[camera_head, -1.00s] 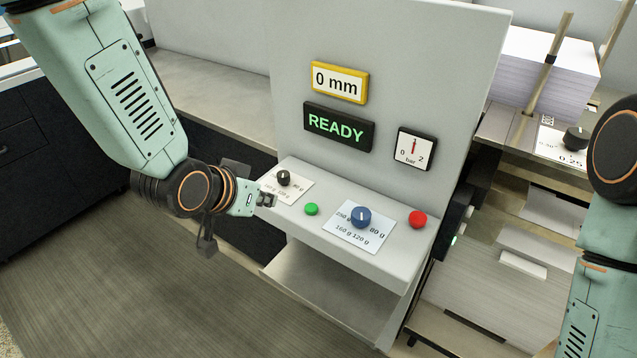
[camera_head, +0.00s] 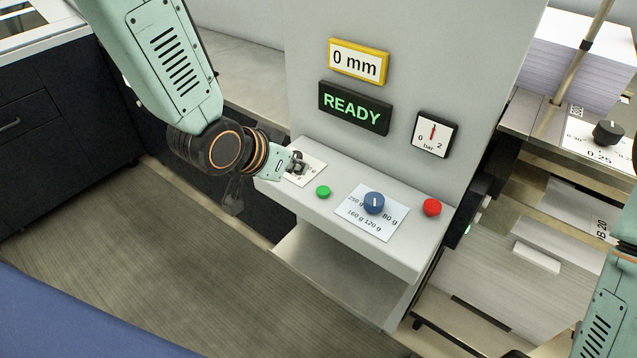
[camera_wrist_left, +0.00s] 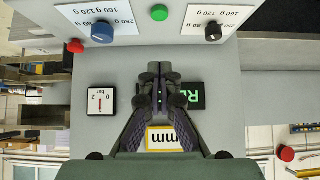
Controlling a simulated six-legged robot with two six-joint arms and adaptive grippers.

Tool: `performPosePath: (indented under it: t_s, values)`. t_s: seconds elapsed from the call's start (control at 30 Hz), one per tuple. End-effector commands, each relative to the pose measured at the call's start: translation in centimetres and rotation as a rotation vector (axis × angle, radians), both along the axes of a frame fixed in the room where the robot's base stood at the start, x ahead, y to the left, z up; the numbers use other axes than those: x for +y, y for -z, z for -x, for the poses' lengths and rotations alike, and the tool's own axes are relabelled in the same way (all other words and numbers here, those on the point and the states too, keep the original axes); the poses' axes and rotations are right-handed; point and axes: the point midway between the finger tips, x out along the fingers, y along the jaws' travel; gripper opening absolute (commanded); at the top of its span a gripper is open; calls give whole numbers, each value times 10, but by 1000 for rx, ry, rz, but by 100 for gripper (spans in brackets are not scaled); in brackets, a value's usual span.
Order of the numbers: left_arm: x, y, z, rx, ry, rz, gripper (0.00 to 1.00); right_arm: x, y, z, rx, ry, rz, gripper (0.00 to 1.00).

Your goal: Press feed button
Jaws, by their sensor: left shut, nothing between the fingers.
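A green button (camera_head: 323,191) sits on the grey console ledge (camera_head: 300,202), between a black knob, now hidden behind the gripper, and a blue knob (camera_head: 374,202). A red button (camera_head: 432,207) is at the ledge's right. My left gripper (camera_head: 297,162) is shut and empty over the left card (camera_head: 312,177), up and left of the green button and apart from it. In the left wrist view, seen upside down, the gripper (camera_wrist_left: 160,74) points toward the ledge; the green button (camera_wrist_left: 160,12) and black knob (camera_wrist_left: 213,31) show beyond it. My right gripper is out of view.
The upright panel behind the ledge carries a READY display (camera_head: 354,108), a yellow-framed "0 mm" display (camera_head: 358,62) and a pressure gauge (camera_head: 435,135). A paper stack (camera_head: 568,55) stands at the right. Floor (camera_head: 150,230) is clear at the left.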

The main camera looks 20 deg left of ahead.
Motion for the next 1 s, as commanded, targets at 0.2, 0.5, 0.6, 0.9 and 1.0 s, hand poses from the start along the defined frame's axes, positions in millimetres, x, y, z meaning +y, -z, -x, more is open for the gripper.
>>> performPosePath:
  t_s: [0.2, 0.5, 0.6, 0.9, 1.0]
  values:
    - [-9, 27, -26, 2, 5, -3, 0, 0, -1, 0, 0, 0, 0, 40]
    - [-23, 65, -64, 1, 6, 0, 0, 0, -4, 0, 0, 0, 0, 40]
    - [-23, 80, -63, 6, 3, 1, 0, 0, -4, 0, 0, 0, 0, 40]
    - [-23, 103, -64, 1, 2, 0, 0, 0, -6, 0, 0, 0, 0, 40]
    - [-23, 104, -64, 0, 2, 1, 0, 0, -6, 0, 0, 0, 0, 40]
